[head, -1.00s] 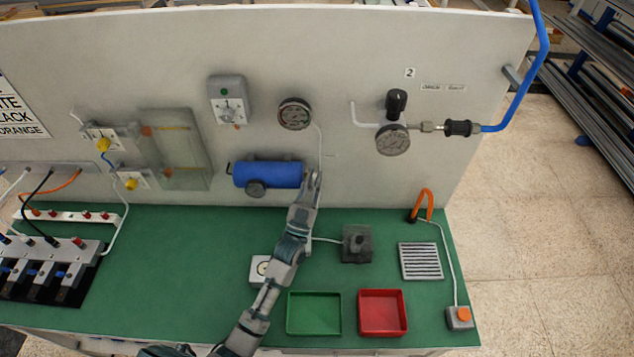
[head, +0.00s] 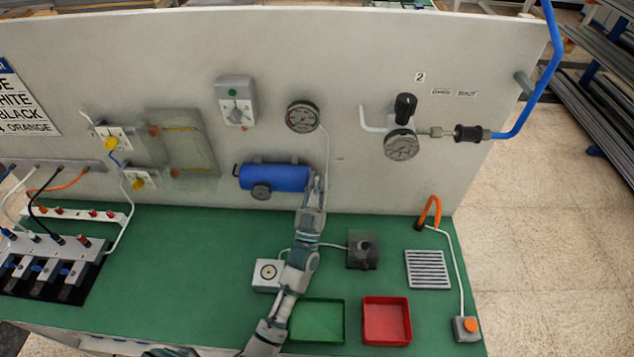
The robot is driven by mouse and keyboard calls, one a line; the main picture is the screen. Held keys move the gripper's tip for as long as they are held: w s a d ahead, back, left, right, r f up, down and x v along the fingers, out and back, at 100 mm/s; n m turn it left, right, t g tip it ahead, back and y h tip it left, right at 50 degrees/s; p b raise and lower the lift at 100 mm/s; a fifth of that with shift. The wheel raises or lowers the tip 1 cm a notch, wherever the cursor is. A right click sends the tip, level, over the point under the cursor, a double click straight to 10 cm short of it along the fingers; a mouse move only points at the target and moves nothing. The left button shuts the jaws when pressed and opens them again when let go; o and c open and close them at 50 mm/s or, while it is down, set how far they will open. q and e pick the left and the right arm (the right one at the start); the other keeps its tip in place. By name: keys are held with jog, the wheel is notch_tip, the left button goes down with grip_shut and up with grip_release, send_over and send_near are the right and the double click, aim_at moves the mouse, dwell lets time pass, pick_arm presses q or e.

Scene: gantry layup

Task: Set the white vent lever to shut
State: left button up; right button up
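A blue cylinder tank (head: 272,178) is mounted on the upright panel, with a dark round fitting under it. My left gripper (head: 318,182) is at the tank's right end, by the pipe that runs up to a gauge (head: 303,117). Its fingertips are too small to tell whether they are apart or shut on something. I cannot make out a white vent lever; the gripper covers the area at the tank's right end. My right gripper is not in view.
A green tray (head: 318,342) and a red tray (head: 409,325) stand at the bench front. A grey-black block (head: 362,250) and a slatted grille (head: 427,270) lie right of my arm. A black-knobbed regulator (head: 404,108) is on the panel. Bench left of my arm is partly clear.

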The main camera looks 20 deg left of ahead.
pick_arm(q)
jog(key=o, duration=0.4)
jog(key=shift+w, duration=0.1)
jog(key=shift+o, duration=0.2)
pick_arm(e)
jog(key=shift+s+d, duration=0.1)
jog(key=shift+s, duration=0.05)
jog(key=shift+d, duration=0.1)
pick_arm(q)
jog(key=s+d+f, duration=0.1)
jog(key=s+f, duration=0.1)
jog(key=s, duration=1.2)
jog(key=shift+d, duration=0.25)
jog(key=shift+f, duration=0.1)
